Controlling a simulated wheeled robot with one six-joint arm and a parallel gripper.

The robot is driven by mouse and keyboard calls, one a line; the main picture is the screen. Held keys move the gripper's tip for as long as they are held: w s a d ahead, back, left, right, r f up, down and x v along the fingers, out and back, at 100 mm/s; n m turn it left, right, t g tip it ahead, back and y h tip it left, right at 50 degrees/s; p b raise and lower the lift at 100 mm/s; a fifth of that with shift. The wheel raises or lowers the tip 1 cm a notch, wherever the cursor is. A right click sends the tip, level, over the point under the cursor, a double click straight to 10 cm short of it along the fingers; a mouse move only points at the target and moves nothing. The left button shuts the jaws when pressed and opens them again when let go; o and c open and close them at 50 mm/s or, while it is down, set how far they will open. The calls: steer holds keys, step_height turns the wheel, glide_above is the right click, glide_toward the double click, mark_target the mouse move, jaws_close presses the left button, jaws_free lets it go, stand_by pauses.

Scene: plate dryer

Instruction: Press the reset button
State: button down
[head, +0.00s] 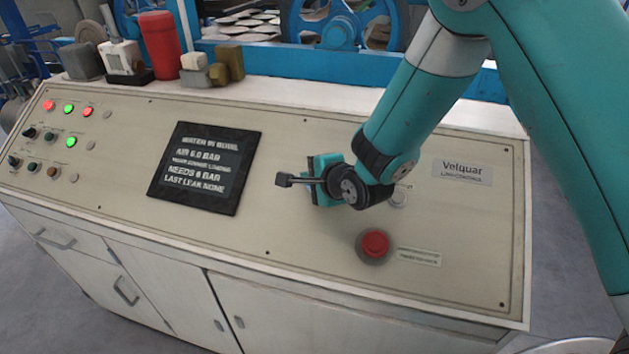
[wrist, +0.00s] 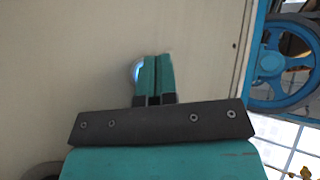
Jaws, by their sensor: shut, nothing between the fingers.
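A pale round button (head: 398,198) sits on the sloping panel of the console, right beside my wrist in the head view, with a small label above it that I cannot read. My gripper (head: 322,182) is over the panel, left of this button in that view. In the wrist view my gripper (wrist: 158,60) has its two teal fingers shut together with nothing between them. A bluish-white round button (wrist: 136,70) shows just left of the fingertips there, partly hidden by them. I cannot tell whether the fingers touch it.
A red mushroom button (head: 375,243) stands out from the panel below the pale one. A black display (head: 205,167) is mid-panel. Lamps and knobs (head: 68,125) are at the left. A red cylinder (head: 160,46) and small blocks stand on the back ledge. Blue machinery (head: 325,22) is behind.

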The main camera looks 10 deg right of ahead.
steer(key=shift+f, duration=0.15)
steer(key=shift+w+d+f+b, duration=0.1)
steer(key=shift+w+f+b, duration=0.15)
steer(key=shift+b, duration=0.15)
steer(key=shift+w+f+b, duration=0.15)
steer(key=shift+f+b, duration=0.25)
stand_by(0.5)
steer(key=shift+s+r+p, duration=0.4)
steer(key=shift+r+p, duration=0.1)
steer(key=shift+r, duration=0.3)
steer(key=shift+r, duration=0.1)
steer(key=r+p, duration=0.1)
steer(key=s+r+p, duration=0.1)
steer(key=s+a+r+p, duration=0.1)
steer(key=r, duration=0.1)
steer(key=shift+s+a, duration=0.1)
steer(key=shift+s, duration=0.05)
stand_by(0.3)
steer(key=shift+r, duration=0.1)
stand_by(0.6)
